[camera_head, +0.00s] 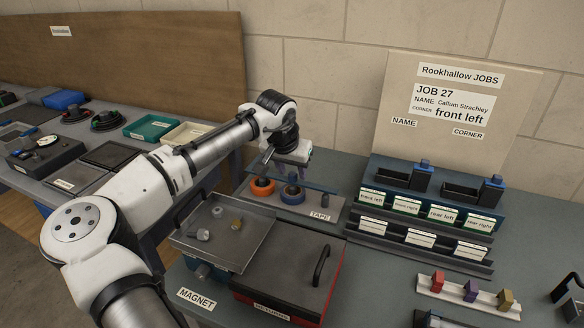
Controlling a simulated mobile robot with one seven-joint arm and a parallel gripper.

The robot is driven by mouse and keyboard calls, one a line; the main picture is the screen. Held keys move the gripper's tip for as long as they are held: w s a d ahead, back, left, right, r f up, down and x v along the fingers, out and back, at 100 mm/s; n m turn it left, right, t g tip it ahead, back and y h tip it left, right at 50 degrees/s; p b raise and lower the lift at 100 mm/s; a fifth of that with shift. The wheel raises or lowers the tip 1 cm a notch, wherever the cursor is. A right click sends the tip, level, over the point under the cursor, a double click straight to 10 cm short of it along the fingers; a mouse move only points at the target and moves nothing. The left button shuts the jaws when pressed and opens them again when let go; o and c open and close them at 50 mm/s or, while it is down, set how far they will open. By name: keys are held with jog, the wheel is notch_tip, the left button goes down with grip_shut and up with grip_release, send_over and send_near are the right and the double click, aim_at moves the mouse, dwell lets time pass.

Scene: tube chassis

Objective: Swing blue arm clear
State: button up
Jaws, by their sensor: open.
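A thin blue arm (318,187) lies as a flat bar across the front of the tape holder, over an orange roll (262,188) and a blue roll (292,194). The holder's grey base (332,208) has a TAPE label. My gripper (290,163) points down just above and behind the blue arm, near its left part. It looks empty, with its jaws apart. The fingertips are small and partly hidden, so I cannot tell whether they touch the blue arm.
A metal tray (258,250) with small parts stands in front of the tape holder, beside a red-sided box (300,275) with a black handle. Labelled racks (425,240) and a job board (450,75) stand to the right. Bare bench (375,285) shows right of the red-sided box.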

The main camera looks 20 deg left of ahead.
jog(key=shift+w+f, duration=0.15)
jog(key=shift+f, duration=0.3)
grip_shut()
